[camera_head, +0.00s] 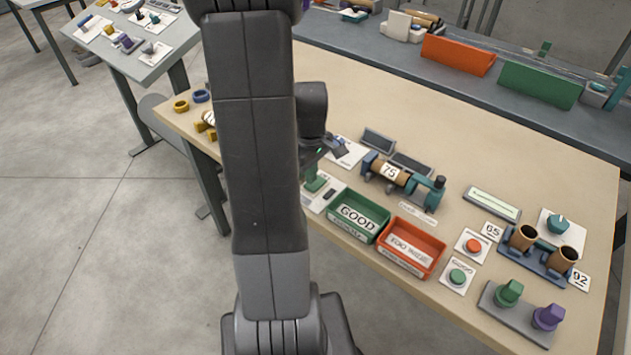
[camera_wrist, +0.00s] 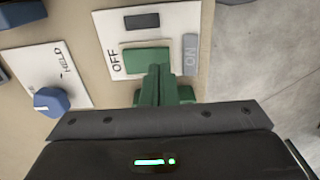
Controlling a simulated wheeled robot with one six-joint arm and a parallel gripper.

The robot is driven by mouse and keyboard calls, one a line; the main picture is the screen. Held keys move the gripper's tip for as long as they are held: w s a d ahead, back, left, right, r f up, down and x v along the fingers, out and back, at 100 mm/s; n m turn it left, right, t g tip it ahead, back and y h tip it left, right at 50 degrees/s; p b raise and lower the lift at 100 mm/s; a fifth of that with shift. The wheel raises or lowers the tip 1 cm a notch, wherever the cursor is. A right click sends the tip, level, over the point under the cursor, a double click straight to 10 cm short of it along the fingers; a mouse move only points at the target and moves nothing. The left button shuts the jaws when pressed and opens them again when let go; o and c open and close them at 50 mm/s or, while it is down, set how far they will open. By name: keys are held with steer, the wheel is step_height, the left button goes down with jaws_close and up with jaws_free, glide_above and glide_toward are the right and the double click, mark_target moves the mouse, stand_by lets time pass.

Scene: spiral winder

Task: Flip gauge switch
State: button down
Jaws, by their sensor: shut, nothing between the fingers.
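The gauge switch is a green block (camera_wrist: 145,59) on a white plate (camera_wrist: 174,22) in the wrist view. OFF is printed left of the block, and a grey pad marked ON is right of it. A small dark window lies above the block. My gripper (camera_wrist: 160,74) is shut and empty, its narrow green fingers at the lower right part of the block. They overlap it in the picture; I cannot tell if they touch. The fingers hide part of the block. In the head view the white plate (camera_head: 329,195) is partly hidden by my arm and gripper.
A HELD plate with a blue knob (camera_wrist: 50,101) sits left of the switch in the wrist view. In the head view, a green GOOD bin (camera_head: 374,233) and an orange bin (camera_head: 437,244) stand right of the switch.

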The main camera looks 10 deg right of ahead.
steer(key=shift+f+b, duration=0.75)
steer(key=shift+f, duration=0.2)
stand_by(0.4)
steer(key=shift+r+p, duration=2.8)
steer(key=shift+r, duration=0.8)
steer(key=shift+f, duration=0.2)
step_height(320, 180, down, 7)
steer(key=b, duration=0.5)
steer(key=shift+b, duration=0.3)
steer(key=shift+r, duration=0.15)
